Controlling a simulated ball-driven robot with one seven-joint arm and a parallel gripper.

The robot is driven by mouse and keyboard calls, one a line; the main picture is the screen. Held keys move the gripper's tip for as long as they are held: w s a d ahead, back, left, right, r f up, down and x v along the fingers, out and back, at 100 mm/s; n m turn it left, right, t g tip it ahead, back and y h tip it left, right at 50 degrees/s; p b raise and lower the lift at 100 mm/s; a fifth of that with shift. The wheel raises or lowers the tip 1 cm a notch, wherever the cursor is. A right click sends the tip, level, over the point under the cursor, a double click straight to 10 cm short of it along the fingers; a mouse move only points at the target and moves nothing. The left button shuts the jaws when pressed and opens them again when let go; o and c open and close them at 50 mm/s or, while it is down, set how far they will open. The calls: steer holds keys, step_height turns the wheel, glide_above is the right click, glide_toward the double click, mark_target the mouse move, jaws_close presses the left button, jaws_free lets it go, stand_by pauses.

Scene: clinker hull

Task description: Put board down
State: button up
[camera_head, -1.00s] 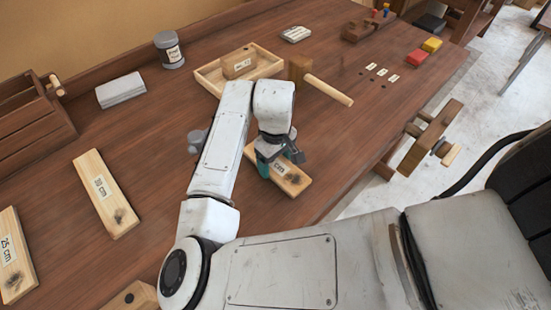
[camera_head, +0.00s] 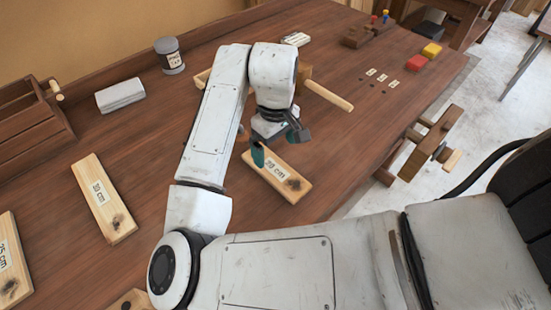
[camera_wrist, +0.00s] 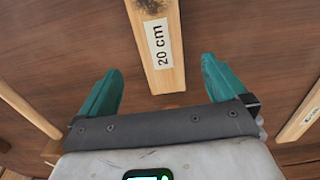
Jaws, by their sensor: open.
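The board labelled 20 cm (camera_head: 287,182) lies flat on the workbench (camera_head: 340,150), below and to the right of my gripper in the head view. It also shows in the wrist view (camera_wrist: 166,75), with its near end lying between and beyond the two teal fingers. My gripper (camera_head: 277,148) is open and empty, raised above the board; in the wrist view its fingers (camera_wrist: 160,85) stand wide apart on either side of the board, touching nothing that I can see.
Two more labelled boards, one (camera_head: 104,198) and another (camera_head: 12,262), lie at the left. A vise (camera_head: 430,143) is at the right edge. Bare bench lies right of the board.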

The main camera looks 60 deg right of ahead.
steer(key=shift+r, duration=2.05)
steer(key=shift+s+f, duration=0.1)
